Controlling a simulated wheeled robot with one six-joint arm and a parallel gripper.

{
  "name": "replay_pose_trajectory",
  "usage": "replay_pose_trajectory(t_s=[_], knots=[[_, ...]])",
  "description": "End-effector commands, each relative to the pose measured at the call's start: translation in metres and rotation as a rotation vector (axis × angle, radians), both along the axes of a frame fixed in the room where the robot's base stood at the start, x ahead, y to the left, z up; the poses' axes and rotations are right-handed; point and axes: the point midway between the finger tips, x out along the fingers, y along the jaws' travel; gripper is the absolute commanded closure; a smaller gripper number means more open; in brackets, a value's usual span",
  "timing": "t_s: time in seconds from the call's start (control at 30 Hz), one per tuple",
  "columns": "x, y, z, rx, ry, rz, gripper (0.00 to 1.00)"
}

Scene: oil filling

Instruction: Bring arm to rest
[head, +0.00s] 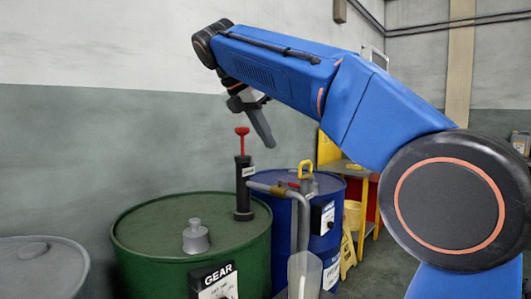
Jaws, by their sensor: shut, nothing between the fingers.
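My blue arm reaches from the right side of the head view toward the upper middle. My gripper (268,142) hangs down and to the right from the wrist, shut and empty. It is in the air above and to the right of the red handle of a black hand pump (243,190), apart from it in the picture. The pump stands on a green drum (150,232) labelled GEAR.
A small grey can (196,238) stands on the green drum. A blue drum (325,240) with a yellow-handled pump (305,185) is behind right. A grey drum (40,265) is at left. A yellow workbench (350,170) and a wet-floor sign (347,255) stand beyond the blue drum.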

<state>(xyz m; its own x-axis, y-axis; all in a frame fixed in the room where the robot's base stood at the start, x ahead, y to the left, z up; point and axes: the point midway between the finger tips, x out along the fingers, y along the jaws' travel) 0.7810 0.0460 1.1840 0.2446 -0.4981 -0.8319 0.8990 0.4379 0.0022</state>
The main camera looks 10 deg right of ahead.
Motion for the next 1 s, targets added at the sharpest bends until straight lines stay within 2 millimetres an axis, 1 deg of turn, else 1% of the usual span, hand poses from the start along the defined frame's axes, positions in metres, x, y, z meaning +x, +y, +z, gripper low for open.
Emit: replay_pose_trajectory(t_s=[0.07, 0.17, 0.27, 0.37, 0.57, 0.7, 0.77, 0.8, 0.87, 0.9, 0.97, 1.0], knots=[[-0.004, -0.003, -0.001, 0.01, -0.01, -0.014, 1.0], [-0.012, -0.016, -0.011, 0.045, -0.043, -0.066, 1.0], [-0.026, -0.034, -0.031, 0.105, -0.097, -0.153, 1.0], [-0.044, -0.052, -0.056, 0.181, -0.159, -0.263, 1.0], [-0.086, -0.081, -0.113, 0.341, -0.272, -0.502, 1.0], [-0.119, -0.097, -0.159, 0.457, -0.344, -0.689, 1.0], [-0.134, -0.102, -0.179, 0.507, -0.373, -0.772, 1.0], [-0.144, -0.105, -0.193, 0.541, -0.391, -0.831, 1.0], [-0.16, -0.109, -0.215, 0.591, -0.419, -0.921, 1.0], [-0.17, -0.111, -0.229, 0.623, -0.437, -0.981, 1.0], [-0.186, -0.114, -0.251, 0.672, -0.463, -1.075, 1.0], [-0.197, -0.115, -0.267, 0.705, -0.48, -1.14, 1.0]])
